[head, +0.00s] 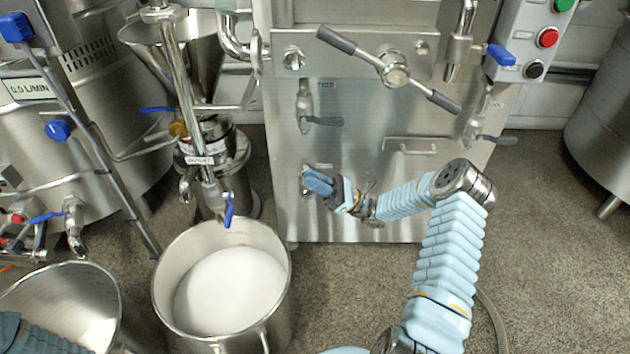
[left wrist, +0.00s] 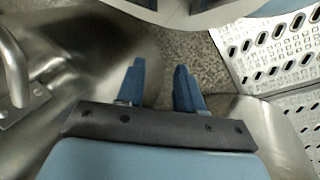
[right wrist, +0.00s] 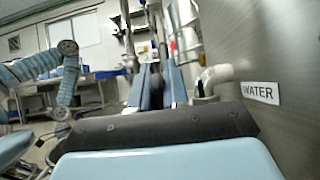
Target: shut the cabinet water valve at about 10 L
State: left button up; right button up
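The steel cabinet (head: 350,215) stands in the middle of the head view. Its water valve (head: 308,168) is low on the left of the front, mostly hidden behind my right gripper (head: 320,182). In the right wrist view the valve's pale elbow (right wrist: 212,80) is beside the WATER label (right wrist: 261,92). My right gripper's fingers (right wrist: 157,85) are close together on both sides of a dark lever, which looks held between them. My left gripper (left wrist: 160,88) is open and empty. The flow display (head: 28,89) reads 0.0 L/MIN; no litre total is readable.
A steel pot (head: 222,232) with white contents stands left of the cabinet under a blue-handled outlet (head: 228,210). Another pot (head: 60,280) is at the lower left.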

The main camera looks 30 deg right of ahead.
jog(key=o, duration=0.4)
jog(key=v, duration=1.4)
jog(key=shift+b, duration=0.35)
